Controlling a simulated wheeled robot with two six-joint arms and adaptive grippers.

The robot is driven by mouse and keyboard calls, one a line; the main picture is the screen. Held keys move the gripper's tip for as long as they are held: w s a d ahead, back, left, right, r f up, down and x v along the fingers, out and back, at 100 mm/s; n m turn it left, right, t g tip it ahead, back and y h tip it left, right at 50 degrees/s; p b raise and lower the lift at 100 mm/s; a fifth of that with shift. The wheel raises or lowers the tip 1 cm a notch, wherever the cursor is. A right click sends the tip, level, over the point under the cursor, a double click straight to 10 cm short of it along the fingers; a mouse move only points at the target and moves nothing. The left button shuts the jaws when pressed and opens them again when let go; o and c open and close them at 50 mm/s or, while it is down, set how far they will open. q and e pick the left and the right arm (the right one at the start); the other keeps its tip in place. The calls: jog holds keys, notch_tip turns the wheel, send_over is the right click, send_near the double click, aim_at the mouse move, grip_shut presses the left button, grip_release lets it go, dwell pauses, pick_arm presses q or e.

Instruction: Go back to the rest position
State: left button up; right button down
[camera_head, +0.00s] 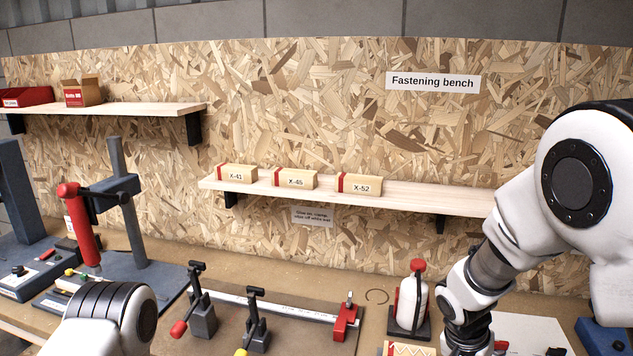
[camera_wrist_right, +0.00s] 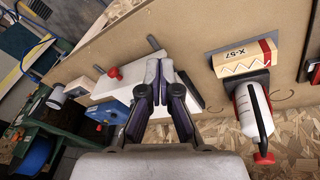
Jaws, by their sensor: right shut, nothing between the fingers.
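My right arm (camera_head: 490,270) reaches in from the right in the head view and bends down to the bench, its gripper end cut off by the lower edge. In the right wrist view my right gripper (camera_wrist_right: 160,66) has its fingers together with nothing between them. It is apart from the wooden block marked X-57 (camera_wrist_right: 240,64), which lies to its right in that view. Part of my left arm (camera_head: 105,315) shows at the lower left of the head view; its gripper is out of sight.
A white bottle with a red cap (camera_head: 412,302) stands on a dark base close left of my right arm. Toggle clamps (camera_head: 256,325) and a metal rail sit mid-bench. Blocks X-41 (camera_head: 237,174), X-45 (camera_head: 296,180) and X-52 (camera_head: 360,186) rest on a wall shelf (camera_head: 430,197).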

jog(key=s+a+f+n+g+y+b, duration=0.25)
jog(key=s+f+g+b, duration=0.3)
jog(key=s+f, duration=2.5)
jog(key=w+n+t, duration=0.1)
jog(key=n, duration=0.1)
jog(key=w+n+t, duration=0.2)
jog(key=w+d+n+t, duration=0.1)
jog(key=w+n+t, duration=0.1)
jog(key=shift+d+f+y, duration=0.1)
jog(key=shift+f+y, duration=0.15)
jog(key=shift+f, duration=0.15)
